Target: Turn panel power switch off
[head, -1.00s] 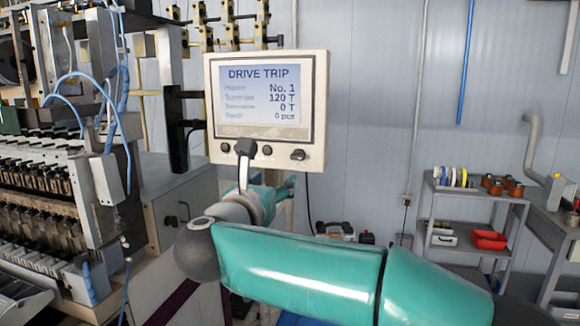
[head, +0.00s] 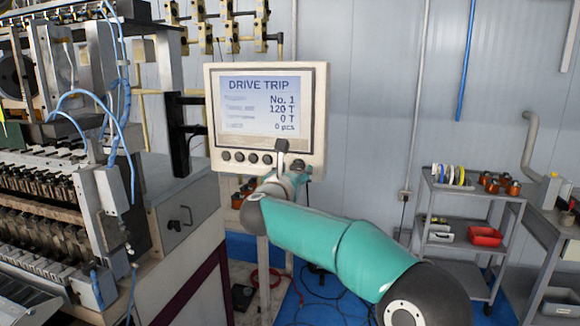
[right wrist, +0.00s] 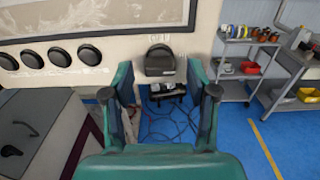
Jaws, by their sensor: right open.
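The control panel (head: 318,120) carries a screen reading DRIVE TRIP and a row of dark round buttons below it. In the right wrist view a dark power switch knob (right wrist: 160,61) sticks out of the panel's lower edge, right of the buttons. My right gripper (right wrist: 160,78) is open, with one finger on each side of the knob and a visible gap on both sides. In the head view my right gripper (head: 284,156) is at the panel's lower right and covers the switch. My left gripper is not in view.
The coil winding machine (head: 60,190) stands close on the left, with blue hoses and a grey cabinet. A grey shelf cart (head: 470,195) with spools and a red bin is at the right. Cables lie on the blue floor below the panel.

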